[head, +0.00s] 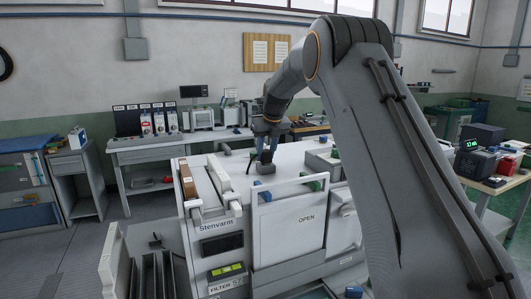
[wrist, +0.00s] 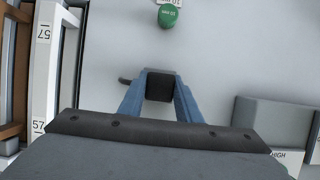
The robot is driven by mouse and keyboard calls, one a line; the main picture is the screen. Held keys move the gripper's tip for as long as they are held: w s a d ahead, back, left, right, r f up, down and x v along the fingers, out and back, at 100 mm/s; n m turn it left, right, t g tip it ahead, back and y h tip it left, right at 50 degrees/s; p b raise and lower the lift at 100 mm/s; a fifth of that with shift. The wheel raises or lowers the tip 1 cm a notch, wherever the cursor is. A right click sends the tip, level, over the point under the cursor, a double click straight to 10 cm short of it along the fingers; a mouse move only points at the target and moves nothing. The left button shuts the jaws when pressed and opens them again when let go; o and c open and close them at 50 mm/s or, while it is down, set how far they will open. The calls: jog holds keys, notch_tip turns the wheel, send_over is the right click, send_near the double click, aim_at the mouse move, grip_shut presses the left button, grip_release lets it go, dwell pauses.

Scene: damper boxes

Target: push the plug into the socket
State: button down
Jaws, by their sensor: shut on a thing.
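My gripper (head: 267,146) points down over the white top of the Stenvarm cabinet. In the wrist view its blue fingers (wrist: 160,98) are shut on a dark block-shaped plug (wrist: 160,86). A short dark stub, perhaps its cable, sticks out to the left of the plug. In the head view the dark plug (head: 266,157) is just above or against a grey block (head: 265,168) on the cabinet top, possibly the socket. I cannot tell whether the two touch or how deep the plug sits. In the wrist view the plug and fingers hide what is beneath.
The cabinet top (wrist: 220,50) is mostly bare. A green labelled part (wrist: 167,17) stands ahead of the fingers. A grey box (wrist: 275,122) is at right; white and brown rails (wrist: 44,70) run along the left. A white handled panel marked OPEN (head: 290,228) is at the cabinet's front.

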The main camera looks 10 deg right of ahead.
jog(key=shift+f, duration=0.35)
jog(key=c, duration=1.2)
grip_release()
